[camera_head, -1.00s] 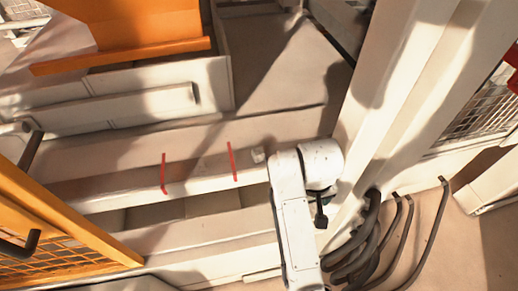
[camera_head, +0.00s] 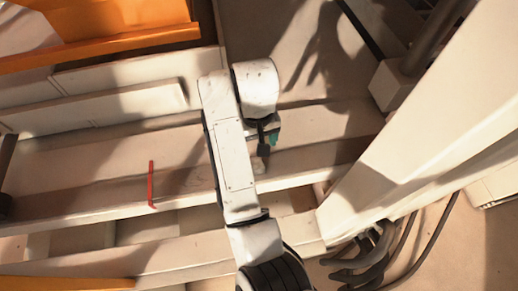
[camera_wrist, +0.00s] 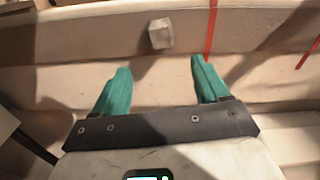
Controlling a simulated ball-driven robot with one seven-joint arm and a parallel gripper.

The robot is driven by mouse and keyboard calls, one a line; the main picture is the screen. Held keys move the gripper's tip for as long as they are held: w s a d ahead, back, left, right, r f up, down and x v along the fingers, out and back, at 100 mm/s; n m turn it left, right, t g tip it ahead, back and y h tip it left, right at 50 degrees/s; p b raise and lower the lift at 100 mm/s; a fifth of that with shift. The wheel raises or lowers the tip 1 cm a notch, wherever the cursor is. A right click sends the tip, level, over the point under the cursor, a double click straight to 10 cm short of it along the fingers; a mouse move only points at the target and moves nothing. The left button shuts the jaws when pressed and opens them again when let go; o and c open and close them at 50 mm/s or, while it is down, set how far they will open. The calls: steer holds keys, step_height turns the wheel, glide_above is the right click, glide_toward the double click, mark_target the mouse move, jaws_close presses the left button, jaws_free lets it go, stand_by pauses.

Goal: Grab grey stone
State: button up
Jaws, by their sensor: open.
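The grey stone (camera_wrist: 160,33) is a small pale block on the beige ledge, upper middle in the wrist view. In the head view a small part of it (camera_head: 258,168) shows beside my arm's end, mostly covered. My gripper (camera_wrist: 160,69) has two green fingers spread wide apart with nothing between them. The stone lies beyond the fingertips, roughly in line with the space between them, and apart from them. In the head view my gripper (camera_head: 270,141) is largely hidden by my white arm.
A red stripe (camera_wrist: 211,27) crosses the ledge just right of the stone, and another (camera_wrist: 306,54) lies farther right. A pale slanted beam (camera_head: 420,115) stands right of my arm. Dark cables (camera_head: 365,255) hang below it. An orange structure (camera_head: 110,20) is at upper left.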

step_height(320, 180, down, 5)
steer(key=shift+w+a+f, duration=0.1)
steer(key=shift+w, duration=0.05)
steer(key=shift+s+f+p, duration=0.15)
steer(key=shift+f+p, duration=0.2)
steer(key=shift+f, duration=1.05)
steer(key=shift+s+f+p, duration=0.15)
steer(key=shift+f+p, duration=0.2)
steer(key=shift+f, duration=1)
steer(key=c, duration=1.2)
